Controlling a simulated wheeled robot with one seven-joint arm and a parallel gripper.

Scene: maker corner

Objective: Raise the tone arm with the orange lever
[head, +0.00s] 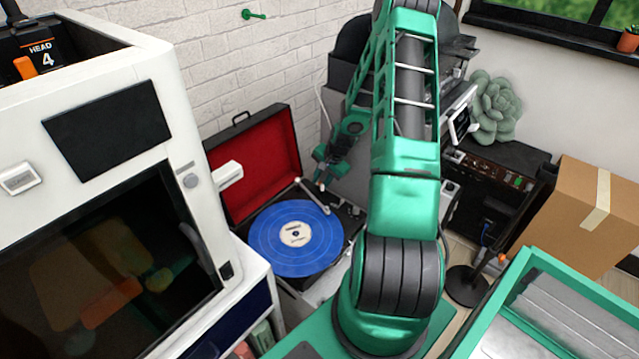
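The record player (290,165) stands open in a case with a red-lined lid, behind the white machine's right side. A blue record (268,240) lies on its platter. The pale tone arm (312,196) runs along the platter's upper right edge; I cannot tell whether its tip touches the record. My green and dark gripper (322,172) is just above the tone arm's rear end, small and partly merged with my wrist. I cannot tell whether its fingers are apart. No orange lever shows clearly on the player; my gripper and arm may hide it.
A white machine (110,60) with a dark screen fills the left. An orange part (25,67) beside a "HEAD 4" label is at its top. A dark cabinet (490,190), a cardboard box (580,215) and a green-rimmed tray (480,325) are on the right.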

